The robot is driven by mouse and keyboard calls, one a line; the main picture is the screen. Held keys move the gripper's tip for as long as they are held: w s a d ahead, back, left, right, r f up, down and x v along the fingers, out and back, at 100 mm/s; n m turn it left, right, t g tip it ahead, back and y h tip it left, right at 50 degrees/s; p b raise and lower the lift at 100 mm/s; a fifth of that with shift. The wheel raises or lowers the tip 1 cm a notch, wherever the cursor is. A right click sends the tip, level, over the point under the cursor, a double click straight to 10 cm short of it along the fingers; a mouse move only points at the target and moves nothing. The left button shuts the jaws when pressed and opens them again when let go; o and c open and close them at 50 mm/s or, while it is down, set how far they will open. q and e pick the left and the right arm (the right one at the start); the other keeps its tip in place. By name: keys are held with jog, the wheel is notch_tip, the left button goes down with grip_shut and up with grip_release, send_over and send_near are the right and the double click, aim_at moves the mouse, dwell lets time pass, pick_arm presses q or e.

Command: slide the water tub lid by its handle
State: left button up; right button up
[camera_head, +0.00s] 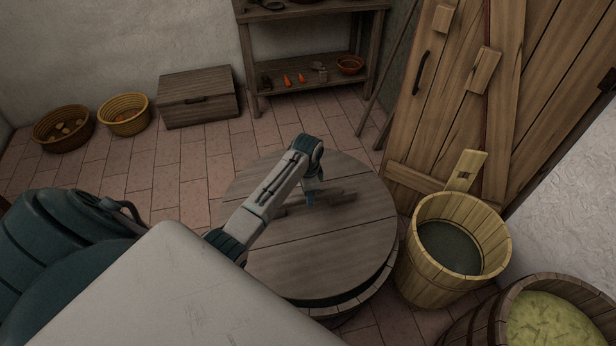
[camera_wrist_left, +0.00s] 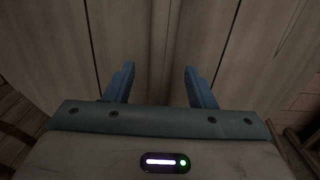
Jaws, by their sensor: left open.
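The round plank lid (camera_head: 330,250) covers the wooden water tub (camera_head: 352,308), whose side shows below the lid's front right edge. A low wooden bar, the handle (camera_head: 343,194), lies across the lid's middle, partly behind my arm. My left gripper (camera_head: 311,200) points down at the lid beside or over the handle; contact is unclear. My right gripper is not in view.
A light wooden bucket (camera_head: 412,265) with dark contents stands close right of the lid, before a plank door (camera_head: 470,100). A barrel (camera_head: 490,325) is at lower right. A chest (camera_head: 199,97), baskets (camera_head: 125,114) and shelf (camera_head: 310,94) stand behind. Tiled floor left is clear.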

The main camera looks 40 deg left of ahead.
pick_arm(q)
jog(key=shift+f, duration=2.25)
grip_shut()
